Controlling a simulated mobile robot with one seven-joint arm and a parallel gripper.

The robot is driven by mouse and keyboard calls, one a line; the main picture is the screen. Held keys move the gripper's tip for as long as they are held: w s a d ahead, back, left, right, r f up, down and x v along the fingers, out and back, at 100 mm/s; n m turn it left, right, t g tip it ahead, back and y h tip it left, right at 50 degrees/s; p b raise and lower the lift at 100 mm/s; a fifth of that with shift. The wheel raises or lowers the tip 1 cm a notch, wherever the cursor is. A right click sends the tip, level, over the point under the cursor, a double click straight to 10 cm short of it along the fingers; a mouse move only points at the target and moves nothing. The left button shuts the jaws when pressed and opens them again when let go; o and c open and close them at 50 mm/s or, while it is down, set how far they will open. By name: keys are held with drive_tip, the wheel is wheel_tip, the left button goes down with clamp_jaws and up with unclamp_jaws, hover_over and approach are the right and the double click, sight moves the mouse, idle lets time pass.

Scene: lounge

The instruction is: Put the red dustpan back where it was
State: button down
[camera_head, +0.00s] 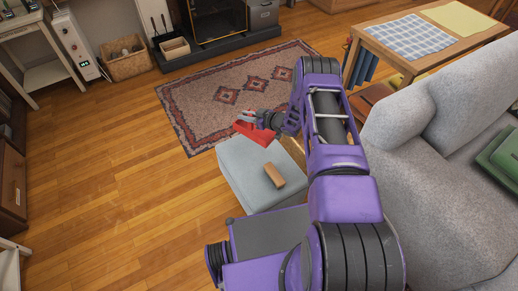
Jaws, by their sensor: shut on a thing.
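The red dustpan (254,132) is in my gripper (262,119), just over the far edge of the pale blue-grey ottoman (242,185). My gripper is shut on the dustpan, though the fingers are small and partly covered by the dustpan and my arm. I cannot tell whether the dustpan touches the ottoman top or hangs above it. A small orange-brown block (274,176) lies on the ottoman, nearer to me than the dustpan.
A patterned rug (200,97) lies beyond the ottoman. A grey sofa (425,180) fills the right, with a wooden table (385,52) behind it. A wicker basket (128,65) and a wooden box (175,49) stand at the back left. The wooden floor at left is clear.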

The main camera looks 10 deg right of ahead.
sight(247, 132)
wheel_tip(247, 132, down, 10)
drive_tip(key=shift+f+b, duration=0.1)
drive_tip(key=shift+b, duration=1)
drive_tip(key=shift+f, duration=0.1)
drive_tip(key=shift+f, duration=0.15)
drive_tip(key=c, duration=0.8)
unclamp_jaws()
drive_tip(key=shift+o, duration=0.2)
drive_tip(key=shift+s+d+r, duration=0.1)
drive_tip(key=shift+r, duration=0.3)
drive_tip(key=p+v, duration=0.2)
drive_tip(key=v, duration=0.9)
drive_tip(key=shift+s+d+r, duration=0.1)
drive_tip(key=shift+s+d, duration=0.1)
drive_tip(key=shift+s, duration=0.1)
drive_tip(key=shift+w, duration=0.1)
